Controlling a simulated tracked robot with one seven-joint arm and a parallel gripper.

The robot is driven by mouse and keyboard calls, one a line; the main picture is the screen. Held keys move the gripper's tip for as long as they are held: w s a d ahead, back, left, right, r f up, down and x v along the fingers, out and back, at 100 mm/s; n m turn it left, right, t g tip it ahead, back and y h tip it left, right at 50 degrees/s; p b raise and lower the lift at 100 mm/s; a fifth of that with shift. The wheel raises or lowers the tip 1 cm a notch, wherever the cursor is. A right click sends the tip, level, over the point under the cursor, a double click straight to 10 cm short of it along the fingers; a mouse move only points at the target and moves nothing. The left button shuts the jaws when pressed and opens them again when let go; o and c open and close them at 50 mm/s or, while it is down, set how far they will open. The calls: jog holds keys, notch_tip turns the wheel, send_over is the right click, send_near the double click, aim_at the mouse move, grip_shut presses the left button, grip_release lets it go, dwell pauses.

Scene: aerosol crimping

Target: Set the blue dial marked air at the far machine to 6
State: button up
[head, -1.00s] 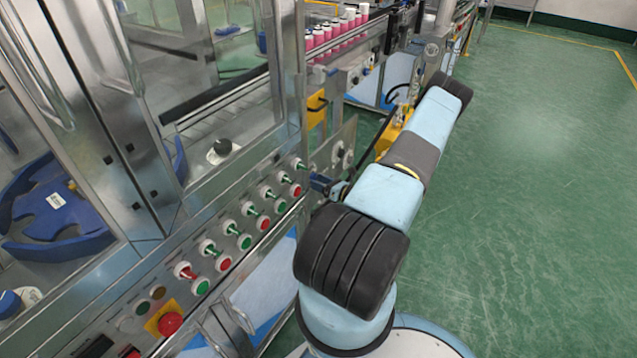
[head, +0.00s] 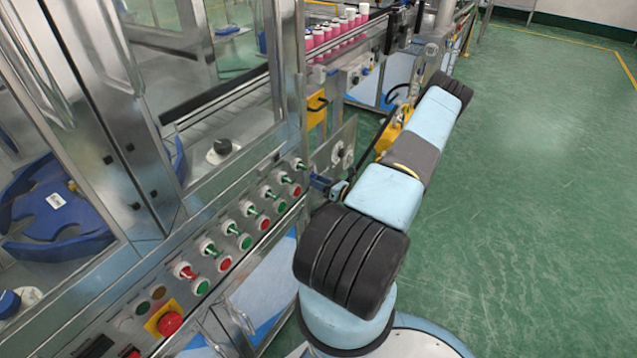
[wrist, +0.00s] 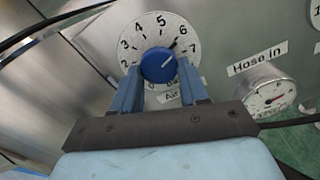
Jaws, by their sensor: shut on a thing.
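The blue dial (wrist: 158,66) sits on a round white scale plate (wrist: 150,35) with black numbers, in the wrist view. A label partly reading "Air" (wrist: 170,97) is below it, partly covered by a finger. The white line on the knob points up and right, at about the 6. My gripper (wrist: 158,78) is shut on the knob, with one blue finger on either side. In the head view my gripper (head: 323,184) is at the machine's side panel (head: 340,150). The dial itself cannot be made out there.
A dark cable (wrist: 60,18) crosses the upper left. In the head view a row of buttons and switches (head: 240,235) lies left of my arm, and green floor is open at right.

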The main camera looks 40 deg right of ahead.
jog(key=shift+d+n, duration=0.1)
jog(key=shift+n, duration=0.3)
jog(key=o, duration=1.1)
jog(key=shift+c, duration=0.2)
jog(key=v, duration=1.3)
jog(key=shift+s, duration=0.35)
jog(key=shift+d+f, duration=0.1)
jog(key=shift+d, duration=0.05)
